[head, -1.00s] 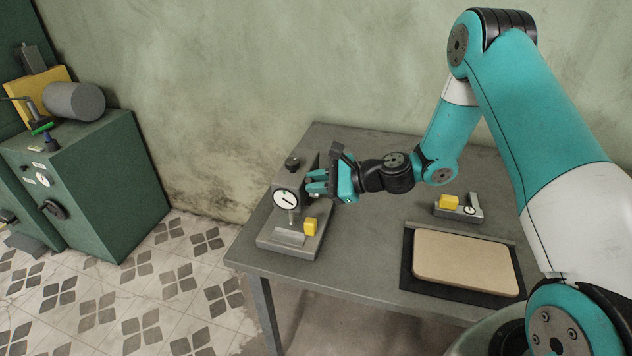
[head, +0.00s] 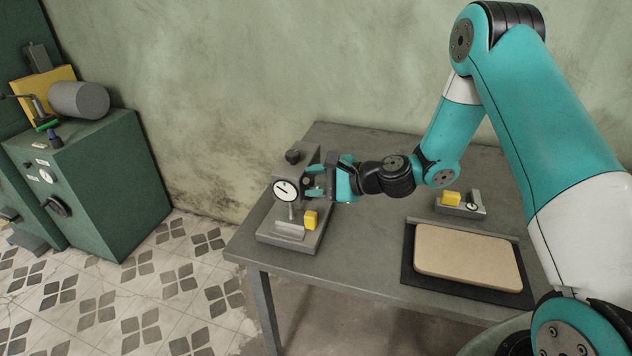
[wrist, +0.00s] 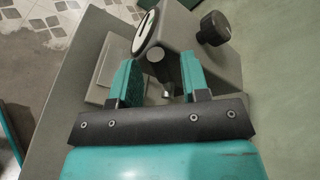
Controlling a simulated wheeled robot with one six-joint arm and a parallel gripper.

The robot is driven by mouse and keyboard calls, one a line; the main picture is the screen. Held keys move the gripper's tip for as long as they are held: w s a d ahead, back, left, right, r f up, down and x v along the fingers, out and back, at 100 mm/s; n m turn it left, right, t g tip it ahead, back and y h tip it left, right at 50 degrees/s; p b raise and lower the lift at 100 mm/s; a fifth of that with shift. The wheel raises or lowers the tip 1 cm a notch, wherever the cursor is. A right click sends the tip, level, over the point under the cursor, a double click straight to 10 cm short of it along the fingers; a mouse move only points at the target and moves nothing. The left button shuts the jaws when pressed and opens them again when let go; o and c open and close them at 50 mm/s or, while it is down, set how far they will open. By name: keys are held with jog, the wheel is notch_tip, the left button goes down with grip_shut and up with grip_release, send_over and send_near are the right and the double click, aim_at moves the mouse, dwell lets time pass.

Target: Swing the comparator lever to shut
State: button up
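The comparator is a grey stand (head: 272,229) at the table's left end, with a round white dial (head: 285,191) and a dark knob (head: 293,156) on top. It also shows in the wrist view, with its dial (wrist: 145,33) edge-on and its knob (wrist: 214,29). A yellow block (head: 310,219) sits at the right of its base. My gripper (head: 313,183) is at the right side of the stand, just beside the dial. In the wrist view its two teal fingers (wrist: 160,82) are apart, with a gap between them. I cannot clearly make out the lever.
A tan board (head: 467,259) lies on a black mat (head: 408,276) at the right of the table. A small grey fixture with a yellow piece (head: 450,198) stands behind it. A green cabinet (head: 110,190) is at the left. The table's middle (head: 365,235) is clear.

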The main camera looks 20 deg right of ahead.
jog(key=shift+a, duration=0.15)
jog(key=b+v, duration=0.4)
jog(key=v, duration=1.3)
jog(key=shift+d, duration=0.3)
